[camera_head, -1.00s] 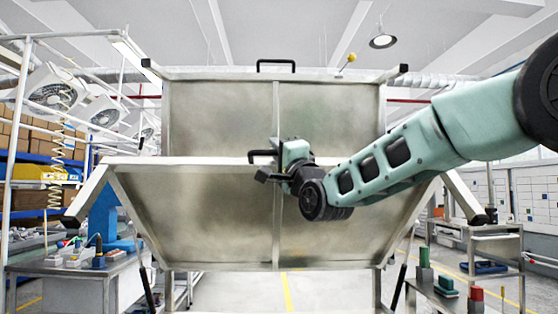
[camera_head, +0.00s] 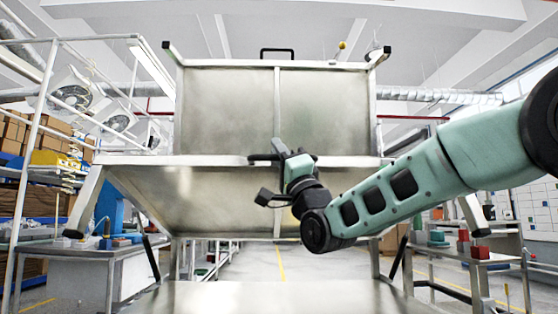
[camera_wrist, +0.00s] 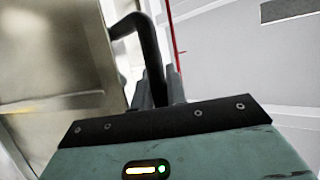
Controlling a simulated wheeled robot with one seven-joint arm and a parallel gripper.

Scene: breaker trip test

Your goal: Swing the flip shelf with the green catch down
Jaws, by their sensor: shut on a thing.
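The steel flip shelf (camera_head: 200,190) is the lower panel of a frame in the head view. It leans toward me, its upper edge nearer than its lower edge. Its black handle (camera_head: 262,158) is at the middle of that upper edge. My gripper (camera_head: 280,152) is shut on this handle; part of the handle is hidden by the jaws. In the wrist view the dark bar of the handle (camera_wrist: 150,45) runs down between the fingers, with the panel (camera_wrist: 55,60) at left. I cannot make out a green catch in these views.
An upright upper panel (camera_head: 228,110) stands behind, with its own black handle (camera_head: 277,51) on top and a yellow knob (camera_head: 341,46) at the right. A bare metal surface (camera_head: 280,296) shows low in front. Workbenches stand at left (camera_head: 85,262) and right (camera_head: 480,257).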

